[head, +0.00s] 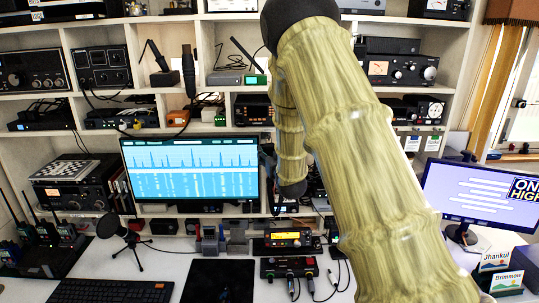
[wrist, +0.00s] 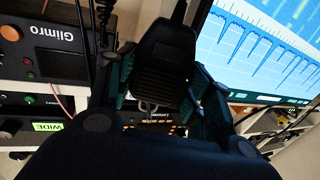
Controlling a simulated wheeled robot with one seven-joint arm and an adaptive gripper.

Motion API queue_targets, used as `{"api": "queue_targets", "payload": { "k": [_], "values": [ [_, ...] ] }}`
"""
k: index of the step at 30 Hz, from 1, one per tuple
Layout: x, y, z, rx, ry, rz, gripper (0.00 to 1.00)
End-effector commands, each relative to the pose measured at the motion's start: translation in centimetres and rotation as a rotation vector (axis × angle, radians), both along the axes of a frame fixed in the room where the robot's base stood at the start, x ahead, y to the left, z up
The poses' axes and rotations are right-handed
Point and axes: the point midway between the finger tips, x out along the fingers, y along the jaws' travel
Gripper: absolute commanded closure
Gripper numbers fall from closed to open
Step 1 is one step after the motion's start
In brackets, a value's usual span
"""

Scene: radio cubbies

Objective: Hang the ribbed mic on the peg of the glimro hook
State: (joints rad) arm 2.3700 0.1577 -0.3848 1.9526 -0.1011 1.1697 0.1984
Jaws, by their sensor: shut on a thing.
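In the wrist view, my gripper (wrist: 160,88) is shut on a black hand mic (wrist: 166,48) with ribbed lines across its body. The mic sits between the two dark fingers, its upper end towards the top of the picture. A black coiled cord (wrist: 104,12) hangs just left of it. In the head view my arm hides most of the gripper and the mic.
A monitor with a blue trace (head: 190,170) stands left of my arm, and its screen is close on the right in the wrist view (wrist: 265,50). A label reading WIDE (wrist: 47,127) is at the lower left.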

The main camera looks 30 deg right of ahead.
Motion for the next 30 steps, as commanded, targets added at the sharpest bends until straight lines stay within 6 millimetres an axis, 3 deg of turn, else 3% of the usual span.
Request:
{"api": "queue_targets", "payload": {
  "k": [7, 8, 11, 23, 30],
  "values": [
    [0.0, 0.0, 0.0, 0.000, -0.001, 0.000, 0.75],
    [0.0, 0.0, 0.0, 0.000, -0.001, 0.000, 0.43],
    [0.0, 0.0, 0.0, 0.000, 0.000, 0.000, 0.25],
    [-0.2, 0.1, 0.0, 0.000, 0.001, 0.000, 0.24],
    [-3.0, 0.9, 0.0, 0.001, 0.001, -0.001, 0.24]
  ]
}}
